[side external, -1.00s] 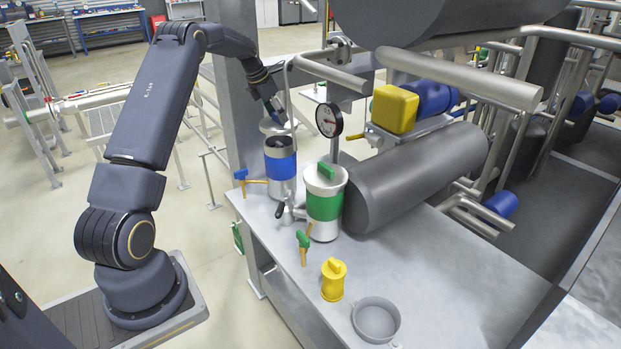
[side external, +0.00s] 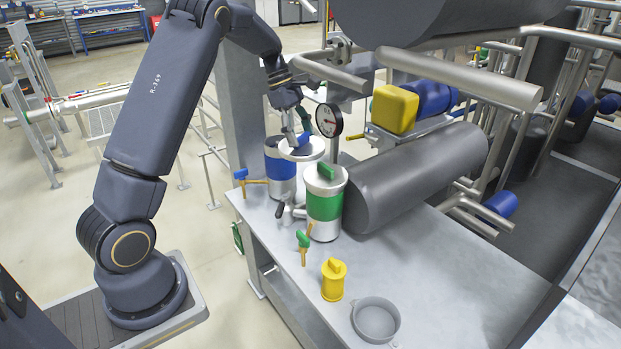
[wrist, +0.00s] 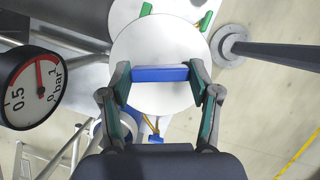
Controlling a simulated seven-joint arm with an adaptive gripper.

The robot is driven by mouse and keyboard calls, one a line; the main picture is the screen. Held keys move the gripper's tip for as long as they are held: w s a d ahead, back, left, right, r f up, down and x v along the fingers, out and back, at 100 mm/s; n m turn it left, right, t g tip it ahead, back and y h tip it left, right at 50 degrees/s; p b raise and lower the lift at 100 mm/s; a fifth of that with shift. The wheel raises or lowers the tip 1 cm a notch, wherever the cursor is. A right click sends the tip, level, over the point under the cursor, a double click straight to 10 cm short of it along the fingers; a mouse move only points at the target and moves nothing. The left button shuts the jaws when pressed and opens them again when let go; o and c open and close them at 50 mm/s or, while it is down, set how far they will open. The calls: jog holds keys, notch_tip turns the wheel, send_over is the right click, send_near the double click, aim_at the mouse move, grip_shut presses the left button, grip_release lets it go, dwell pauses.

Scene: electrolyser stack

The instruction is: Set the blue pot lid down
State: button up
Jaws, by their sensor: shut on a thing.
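The blue pot lid (side external: 301,152) is a pale disc with a blue bar handle. My gripper (side external: 299,138) is shut on that handle and holds the lid level, above and to the right of the blue-banded pot (side external: 281,170). In the wrist view the lid (wrist: 158,97) lies flat below the gripper (wrist: 160,76), whose fingers press the ends of the blue handle. The lid hides part of the blue pot's top. The green-banded pot (side external: 324,208), with its green-handled lid on, stands just in front of the held lid.
A pressure gauge (side external: 328,120) stands close to the lid's right, and it also shows in the wrist view (wrist: 33,84). A grey cylinder (side external: 415,180) lies on the bench. A yellow canister (side external: 333,280) and grey bowl (side external: 376,320) stand in front. The bench's right front (side external: 460,270) is clear.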

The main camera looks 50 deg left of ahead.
jog(key=s+d+f+m+g, duration=0.3)
jog(key=s+d+f+m, duration=0.3)
jog(key=s+d, duration=0.15)
jog(key=w+d+f+m+g+y, duration=0.1)
jog(key=d+f+m+g+y, duration=0.25)
jog(key=d+m, duration=1.05)
jog(key=n+t+h, duration=0.3)
jog(key=n+t, duration=0.5)
jog(key=n, duration=1.7)
send_over(393, 269)
jog(key=s+a, duration=0.1)
jog(key=s, duration=0.1)
jog(key=shift+y, duration=0.25)
jog(key=f, duration=1.9)
jog(key=shift+w+a+f, duration=0.2)
jog(key=shift+w, duration=0.05)
